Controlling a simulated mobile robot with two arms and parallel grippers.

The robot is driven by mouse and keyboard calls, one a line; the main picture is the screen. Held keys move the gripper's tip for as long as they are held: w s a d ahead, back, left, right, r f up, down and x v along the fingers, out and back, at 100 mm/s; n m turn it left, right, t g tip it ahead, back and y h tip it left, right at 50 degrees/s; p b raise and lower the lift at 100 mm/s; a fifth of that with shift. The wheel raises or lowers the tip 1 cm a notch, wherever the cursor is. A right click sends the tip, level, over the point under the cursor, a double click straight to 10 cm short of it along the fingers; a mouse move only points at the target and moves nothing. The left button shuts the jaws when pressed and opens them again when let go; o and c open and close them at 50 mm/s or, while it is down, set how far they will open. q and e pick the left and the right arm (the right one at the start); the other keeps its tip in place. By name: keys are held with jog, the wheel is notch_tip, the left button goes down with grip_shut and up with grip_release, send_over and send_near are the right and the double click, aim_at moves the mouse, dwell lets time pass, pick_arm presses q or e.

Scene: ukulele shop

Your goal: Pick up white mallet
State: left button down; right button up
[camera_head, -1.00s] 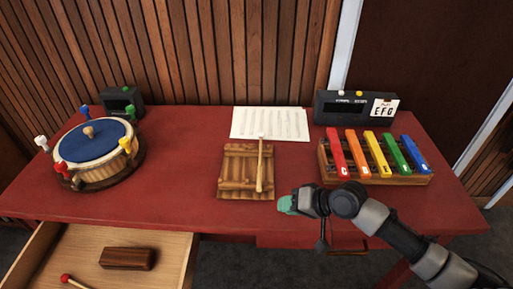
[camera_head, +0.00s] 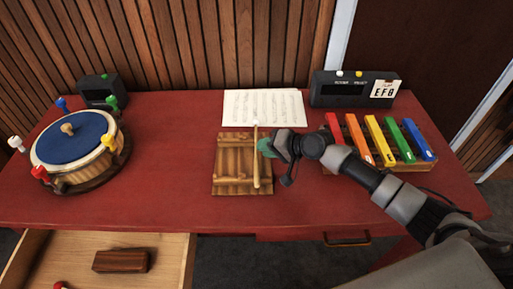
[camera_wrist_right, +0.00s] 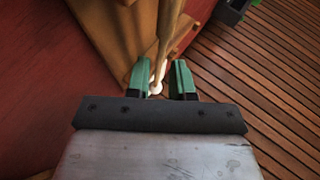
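The white mallet (camera_head: 256,160) has a pale wooden stick and a small white head. It lies along the right part of a slatted wooden block (camera_head: 230,165) on the red table, head towards the sheet music. My right gripper (camera_head: 266,147), with green fingertips, is at the mallet's head end, from the right. In the right wrist view the gripper (camera_wrist_right: 161,78) is open, with the mallet's stick and white head (camera_wrist_right: 156,88) showing between its two fingers. I cannot tell whether either finger touches it. My left gripper is not in view.
Sheet music (camera_head: 263,108) lies behind the block. A coloured-bar xylophone (camera_head: 430,166) and a dark device (camera_head: 338,90) stand at the right. A blue-topped drum (camera_head: 75,138) stands at the left. An open drawer (camera_head: 160,245) below holds a brown block (camera_head: 121,261).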

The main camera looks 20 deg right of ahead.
jog(key=shift+x, duration=1.2)
jog(key=shift+w+a+f, duration=0.1)
jog(key=shift+w, duration=0.1)
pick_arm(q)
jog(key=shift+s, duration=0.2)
pick_arm(e)
jog(key=shift+s, duration=0.1)
grip_shut()
